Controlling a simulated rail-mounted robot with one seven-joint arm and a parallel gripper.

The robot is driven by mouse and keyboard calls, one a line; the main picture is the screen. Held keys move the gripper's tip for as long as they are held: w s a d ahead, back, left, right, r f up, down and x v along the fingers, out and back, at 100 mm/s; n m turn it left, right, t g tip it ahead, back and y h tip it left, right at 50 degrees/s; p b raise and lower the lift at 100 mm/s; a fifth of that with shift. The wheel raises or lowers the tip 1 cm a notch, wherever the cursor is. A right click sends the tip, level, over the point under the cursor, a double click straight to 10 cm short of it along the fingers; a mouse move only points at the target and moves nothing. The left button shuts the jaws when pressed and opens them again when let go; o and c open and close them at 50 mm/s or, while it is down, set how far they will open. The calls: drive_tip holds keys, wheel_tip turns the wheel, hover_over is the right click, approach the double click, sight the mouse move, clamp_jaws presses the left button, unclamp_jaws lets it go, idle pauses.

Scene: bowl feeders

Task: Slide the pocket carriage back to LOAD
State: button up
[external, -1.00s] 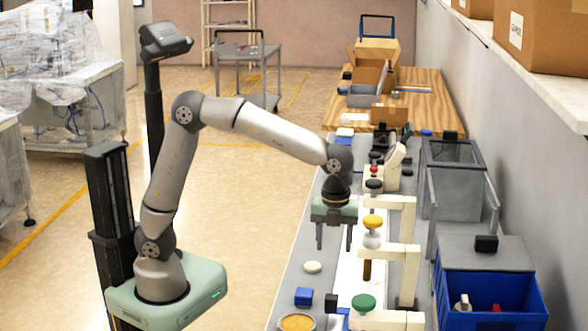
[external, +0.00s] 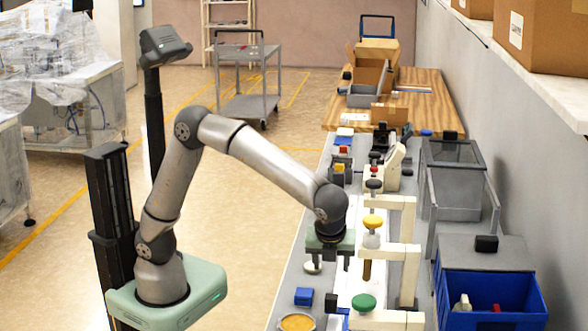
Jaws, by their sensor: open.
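My gripper (external: 331,267) is open, with its two fingers pointing down over the long grey bench, left of the cream brackets. Nothing shows between the fingers. A white round piece (external: 311,267) on the bench shows partly behind the left finger; I cannot tell whether they touch. I cannot clearly make out the pocket carriage or a LOAD mark at this size. A white strip (external: 350,283) runs along the bench below the gripper. A small black block (external: 331,301) and a blue block (external: 304,296) sit nearer the camera.
Cream brackets (external: 408,260) carry a yellow knob (external: 373,221) and a green knob (external: 363,302), close to the gripper's right. A round dish of orange contents (external: 297,322) is at the near edge. A blue bin (external: 492,300) stands at right. Open floor lies left of the bench.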

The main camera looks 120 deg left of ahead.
sight(332, 297)
drive_tip(key=x, duration=1.6)
drive_tip(key=shift+a, duration=0.1)
